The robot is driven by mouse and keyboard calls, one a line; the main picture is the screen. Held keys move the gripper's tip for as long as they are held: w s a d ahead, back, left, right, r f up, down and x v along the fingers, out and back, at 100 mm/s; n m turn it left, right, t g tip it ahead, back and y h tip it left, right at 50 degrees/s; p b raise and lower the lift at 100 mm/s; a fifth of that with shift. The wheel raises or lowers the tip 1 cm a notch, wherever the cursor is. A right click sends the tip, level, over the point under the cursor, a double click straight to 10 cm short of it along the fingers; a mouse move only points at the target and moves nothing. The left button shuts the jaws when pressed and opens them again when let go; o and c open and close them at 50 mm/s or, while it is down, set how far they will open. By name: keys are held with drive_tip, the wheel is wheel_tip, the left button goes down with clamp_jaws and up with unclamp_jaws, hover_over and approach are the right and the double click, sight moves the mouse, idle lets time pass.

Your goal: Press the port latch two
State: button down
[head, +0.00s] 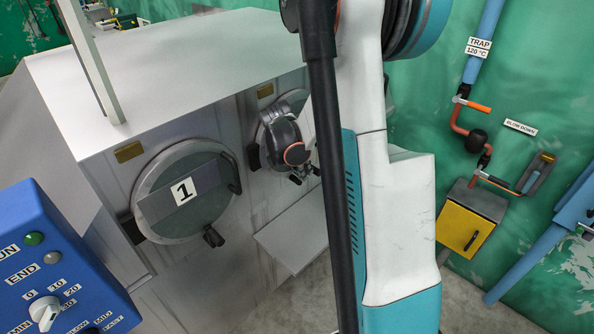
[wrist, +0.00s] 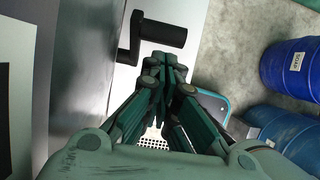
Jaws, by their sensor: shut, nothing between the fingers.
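The second round port door (head: 268,112) is on the grey machine front, partly hidden behind my gripper and arm. My gripper (head: 297,178) is in front of its lower right part. In the wrist view my gripper (wrist: 162,78) is shut and empty, its fingers pointing toward the top of the picture. A black crank-shaped handle (wrist: 160,32) lies just beyond the fingertips, beside the grey door edge. It looks like the latch of port two, but I cannot tell for sure. I cannot tell whether the fingertips touch it.
Port door 1 (head: 187,210), with a black latch (head: 213,237) below it, is to the left. A pale shelf (head: 293,235) sticks out below the second port. A blue control panel (head: 60,275) stands at the front left. Blue drums (wrist: 290,70) stand on the floor.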

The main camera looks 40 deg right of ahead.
drive_tip(key=shift+d+f, duration=0.2)
drive_tip(key=shift+d, duration=0.2)
drive_tip(key=d+y+b, duration=0.1)
drive_tip(key=d, duration=0.2)
drive_tip(key=shift+w+y, duration=0.15)
drive_tip(key=shift+y, duration=0.15)
idle(1.2)
